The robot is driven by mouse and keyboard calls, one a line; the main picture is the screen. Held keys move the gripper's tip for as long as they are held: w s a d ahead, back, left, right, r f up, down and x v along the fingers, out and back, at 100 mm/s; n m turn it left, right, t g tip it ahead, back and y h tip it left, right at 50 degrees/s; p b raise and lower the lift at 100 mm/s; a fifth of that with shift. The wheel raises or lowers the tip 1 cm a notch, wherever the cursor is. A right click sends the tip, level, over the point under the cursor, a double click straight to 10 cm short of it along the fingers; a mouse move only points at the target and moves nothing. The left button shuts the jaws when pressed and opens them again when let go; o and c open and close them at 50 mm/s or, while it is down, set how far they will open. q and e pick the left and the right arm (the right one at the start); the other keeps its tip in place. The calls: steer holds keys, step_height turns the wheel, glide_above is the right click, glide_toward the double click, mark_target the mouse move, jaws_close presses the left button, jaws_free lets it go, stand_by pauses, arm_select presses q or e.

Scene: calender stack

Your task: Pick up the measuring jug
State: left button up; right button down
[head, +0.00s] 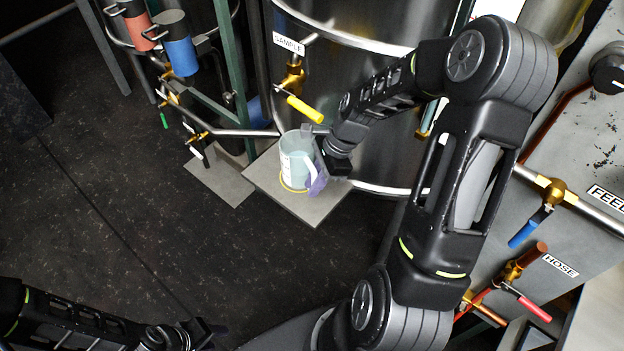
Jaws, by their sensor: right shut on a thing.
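The measuring jug (292,160) is a clear, pale blue-tinted cup with a light handle on its right side. It stands upright at a small grey shelf (318,208), over a yellow ring marking, below the tap labelled SAMPLE. My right gripper (316,178) comes in from the right and is shut on the jug at its handle side; the wrist hides part of the handle. I cannot tell whether the jug's base touches the shelf. My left gripper (208,334) is at the bottom left, far from the jug; its fingers are dark and unclear.
A brass sample tap with a yellow lever (305,110) hangs just above the jug. A large steel tank (365,85) stands behind. Pipes and a green frame (232,75) are to the left. The dark floor (120,180) at left is clear.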

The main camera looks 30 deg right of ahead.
mark_target(314, 172)
steer(key=shift+r, duration=0.1)
steer(key=shift+r, duration=1.65)
steer(key=s+d, duration=0.1)
steer(key=s, duration=1.7)
steer(key=shift+b, duration=0.4)
